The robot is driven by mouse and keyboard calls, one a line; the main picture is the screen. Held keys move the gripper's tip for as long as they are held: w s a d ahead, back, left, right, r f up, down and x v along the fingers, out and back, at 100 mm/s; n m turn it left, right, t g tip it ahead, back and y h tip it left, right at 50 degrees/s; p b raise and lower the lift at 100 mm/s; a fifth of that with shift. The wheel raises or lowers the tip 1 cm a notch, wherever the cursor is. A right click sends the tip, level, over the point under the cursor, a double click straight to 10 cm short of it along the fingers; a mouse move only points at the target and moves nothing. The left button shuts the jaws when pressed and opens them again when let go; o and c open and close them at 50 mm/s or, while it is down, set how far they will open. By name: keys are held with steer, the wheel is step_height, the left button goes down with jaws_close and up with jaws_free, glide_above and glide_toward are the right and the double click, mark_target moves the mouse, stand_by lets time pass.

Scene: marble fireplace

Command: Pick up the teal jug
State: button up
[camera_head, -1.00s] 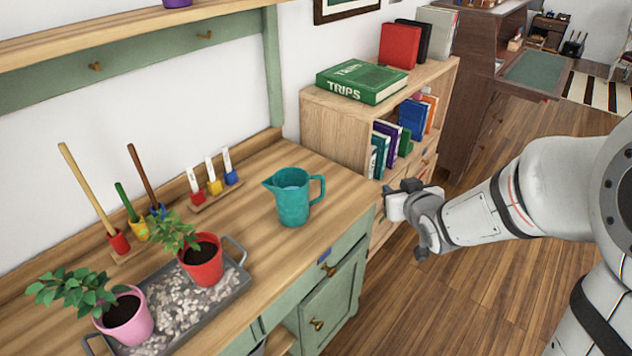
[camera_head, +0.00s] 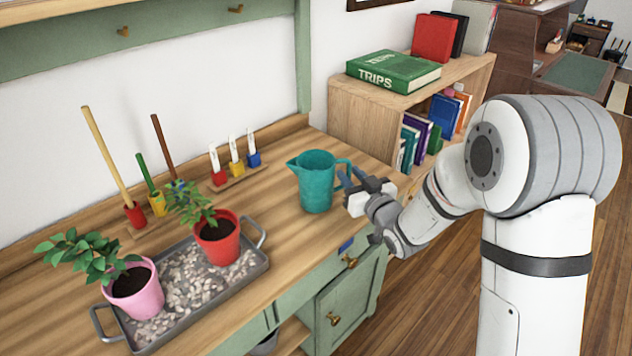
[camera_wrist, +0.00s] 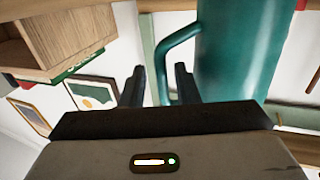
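The teal jug (camera_head: 317,183) stands upright on the wooden worktop (camera_head: 290,245), its spout to the left and its handle to the right. My gripper (camera_head: 350,178) is at the handle side of the jug. In the wrist view the jug's body (camera_wrist: 240,50) fills the upper right, with the handle to its left. The two dark fingers of my gripper (camera_wrist: 159,84) are apart, and the handle shows between them in that view. I cannot tell whether either finger touches it. The lower end of the handle is hidden.
A grey tray (camera_head: 130,340) with pebbles and two potted plants stands at the front left. A bookshelf (camera_head: 370,120) with a green book stands at the right.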

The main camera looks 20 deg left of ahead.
steer(key=shift+w+a, duration=0.45)
steer(key=shift+a, duration=0.15)
steer(key=shift+c, duration=0.3)
jaws_close()
steer(key=shift+r, duration=0.1)
